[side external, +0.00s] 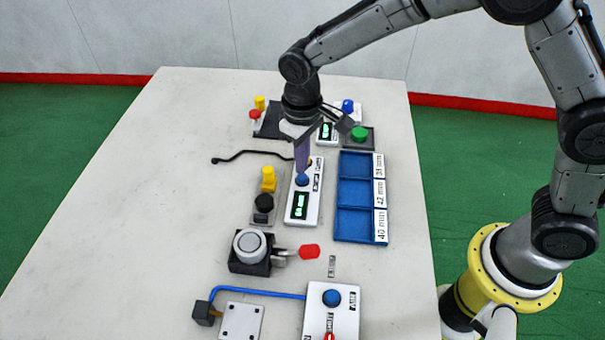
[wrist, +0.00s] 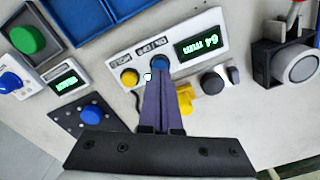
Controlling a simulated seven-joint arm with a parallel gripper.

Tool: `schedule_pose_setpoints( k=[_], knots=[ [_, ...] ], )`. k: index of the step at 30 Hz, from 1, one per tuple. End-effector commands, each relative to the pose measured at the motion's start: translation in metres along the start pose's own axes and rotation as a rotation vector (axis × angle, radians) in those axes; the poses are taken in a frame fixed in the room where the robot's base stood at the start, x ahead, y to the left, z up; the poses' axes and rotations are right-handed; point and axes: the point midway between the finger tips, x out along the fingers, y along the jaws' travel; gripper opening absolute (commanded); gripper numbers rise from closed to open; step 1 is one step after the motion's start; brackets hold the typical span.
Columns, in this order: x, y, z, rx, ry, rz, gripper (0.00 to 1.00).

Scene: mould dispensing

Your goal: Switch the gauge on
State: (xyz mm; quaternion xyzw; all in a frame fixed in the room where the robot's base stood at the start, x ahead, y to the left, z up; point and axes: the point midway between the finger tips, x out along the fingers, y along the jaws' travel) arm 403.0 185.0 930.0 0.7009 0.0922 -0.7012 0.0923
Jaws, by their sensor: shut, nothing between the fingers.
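The gauge is a white box (side external: 313,201) with a lit green display (side external: 300,205). In the wrist view the gauge (wrist: 222,28) shows a display (wrist: 199,44) that reads about "64 mm", a yellow button (wrist: 129,77), a blue button (wrist: 160,62) and a small bright lamp (wrist: 148,77) between them. My gripper (side external: 302,173) points down with its purple fingers together and empty. Its tips (wrist: 160,75) are at the blue button and partly cover it. I cannot tell whether they press it.
A blue three-compartment tray (side external: 337,190) with size labels lies right of the gauge. A yellow-and-black knob unit (side external: 264,204) stands left. A clamp with a red handle (side external: 309,251) and an air box (side external: 345,300) lie in front. Buttons and a second display (side external: 327,131) stand behind. The table's left side is clear.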

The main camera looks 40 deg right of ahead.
Motion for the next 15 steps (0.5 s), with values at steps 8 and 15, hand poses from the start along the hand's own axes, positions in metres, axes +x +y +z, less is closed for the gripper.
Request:
schedule_pose_setpoints(
  k=[8,15],
  knots=[
    [-0.021,0.0,0.0,0.0,0.002,0.0,0.0],
    [-0.038,0.0,0.0,0.0,0.003,0.0,0.0]
  ],
)
